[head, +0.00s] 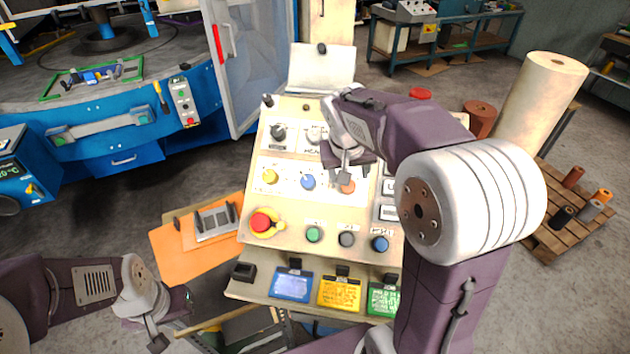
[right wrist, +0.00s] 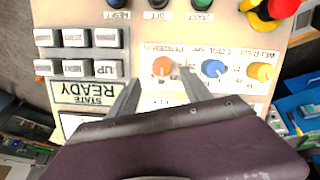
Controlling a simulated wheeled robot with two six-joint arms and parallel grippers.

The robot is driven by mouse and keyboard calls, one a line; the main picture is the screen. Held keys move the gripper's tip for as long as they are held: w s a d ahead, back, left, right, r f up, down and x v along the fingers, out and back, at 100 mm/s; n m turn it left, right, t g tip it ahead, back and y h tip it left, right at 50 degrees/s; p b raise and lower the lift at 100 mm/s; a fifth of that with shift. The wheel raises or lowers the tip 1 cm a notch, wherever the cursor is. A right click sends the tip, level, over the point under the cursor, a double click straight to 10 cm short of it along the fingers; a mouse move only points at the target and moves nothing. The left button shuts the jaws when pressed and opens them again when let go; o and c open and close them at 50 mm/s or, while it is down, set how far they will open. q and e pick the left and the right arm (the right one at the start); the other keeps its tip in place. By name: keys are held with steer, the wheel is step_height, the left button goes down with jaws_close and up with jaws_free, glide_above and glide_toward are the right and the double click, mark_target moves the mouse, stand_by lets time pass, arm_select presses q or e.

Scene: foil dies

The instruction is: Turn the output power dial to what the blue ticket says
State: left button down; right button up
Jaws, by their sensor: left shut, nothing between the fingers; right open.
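The blue ticket (head: 291,286) hangs on the panel's lower ledge in the head view; its writing is too small to read. The orange dial (head: 346,187) is the right one in a row with the blue dial (head: 308,182) and yellow dial (head: 270,177). In the right wrist view, upside down, the orange dial (right wrist: 163,67) has a label reading "POWER" in part. My right gripper (right wrist: 160,78) is open, its fingertips around or just short of the orange dial; contact cannot be told. My left gripper (head: 158,342) is shut and empty, low at the left, away from the panel.
Yellow (head: 340,293) and green (head: 383,300) tickets hang beside the blue one. A red emergency button (head: 261,222) and several push buttons lie below the dials. A display reading "READY" (right wrist: 85,93) and grey keys (right wrist: 78,68) are beside the orange dial. My right arm covers the panel's right side.

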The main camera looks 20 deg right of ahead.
steer(key=x, duration=0.9)
steer(key=shift+w, duration=0.2)
steer(key=shift+f, duration=0.15)
jaws_close()
arm_select(q)
steer(key=shift+s+a+f, duration=0.15)
steer(key=shift+a, duration=0.15)
